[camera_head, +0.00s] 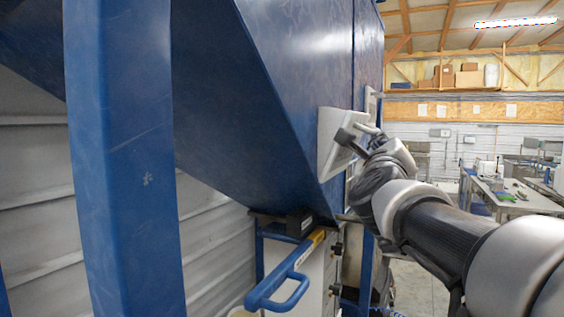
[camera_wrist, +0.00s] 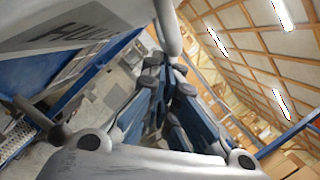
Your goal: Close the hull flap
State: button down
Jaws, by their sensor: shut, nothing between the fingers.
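The hull flap (camera_head: 328,140) is a pale grey panel on the side of the blue hopper (camera_head: 255,110). It appears to stand out at an angle from the hopper wall. In the wrist view a pale panel (camera_wrist: 95,22) with dark lettering, partly cut off, fills the upper left. My gripper (camera_head: 350,138) is at the flap's right side in the head view; I cannot tell whether it touches. In the wrist view my gripper (camera_wrist: 166,75) has its dark fingers together and empty, close to a pale rounded bar (camera_wrist: 168,25).
A blue post (camera_head: 122,160) stands at the left. A blue handle (camera_head: 285,285) with a yellow strip juts out below the hopper. Workbenches (camera_head: 510,200) stand at the right, and a shelf with boxes (camera_head: 466,76) is behind. Some open floor shows right of the hopper.

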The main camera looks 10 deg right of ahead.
aim_at(372, 132)
jog(key=a+r+n+p, duration=0.1)
jog(key=w+r+n+y+p, duration=0.1)
jog(key=n+p, duration=0.1)
jog(key=shift+w+a+r+n, duration=0.1)
jog(key=shift+a+r+n, duration=0.2)
jog(key=shift+a+r, duration=0.1)
jog(key=shift+w+a+r+p, duration=0.35)
jog(key=shift+a+p, duration=0.15)
jog(key=shift+p, duration=0.2)
